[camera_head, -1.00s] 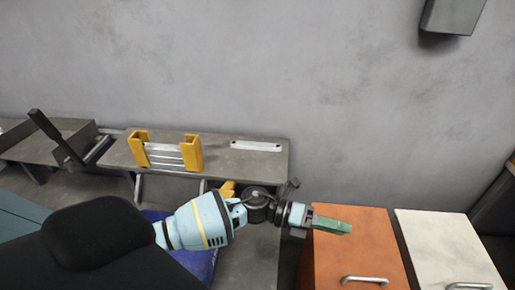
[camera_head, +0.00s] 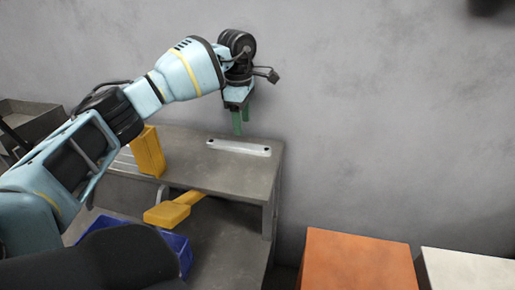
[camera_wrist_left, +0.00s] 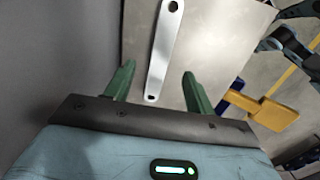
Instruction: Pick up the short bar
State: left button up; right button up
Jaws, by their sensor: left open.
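The short bar (camera_head: 239,147) is a flat silver-white strip with a hole near each end. It lies on the grey bench top (camera_head: 210,175) near its back right edge. My left gripper (camera_head: 241,122) points down above the bar, with green fingers. In the left wrist view the bar (camera_wrist_left: 165,50) runs lengthwise away from the camera, and its near end shows between the open fingers of the left gripper (camera_wrist_left: 152,85). The gripper is open and empty, apart from the bar. My right gripper is not in view.
A yellow holder (camera_head: 148,152) with silver strips stands on the bench left of the bar. An orange cabinet (camera_head: 357,262) and a white cabinet (camera_head: 465,272) stand to the right. The wall is behind.

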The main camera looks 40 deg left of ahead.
aim_at(240, 145)
pick_arm(q)
jog(key=shift+a+r, duration=0.15)
jog(key=shift+a, duration=0.35)
jog(key=shift+a+r, duration=0.1)
jog(key=shift+s, duration=0.2)
notch_tip(240, 145, down, 2)
jog(key=shift+f, duration=0.55)
jog(key=f, duration=0.3)
jog(key=shift+s+d+f+b, duration=0.2)
jog(key=shift+d+b, duration=0.05)
jog(key=shift+b, duration=0.1)
jog(key=shift+f, duration=0.65)
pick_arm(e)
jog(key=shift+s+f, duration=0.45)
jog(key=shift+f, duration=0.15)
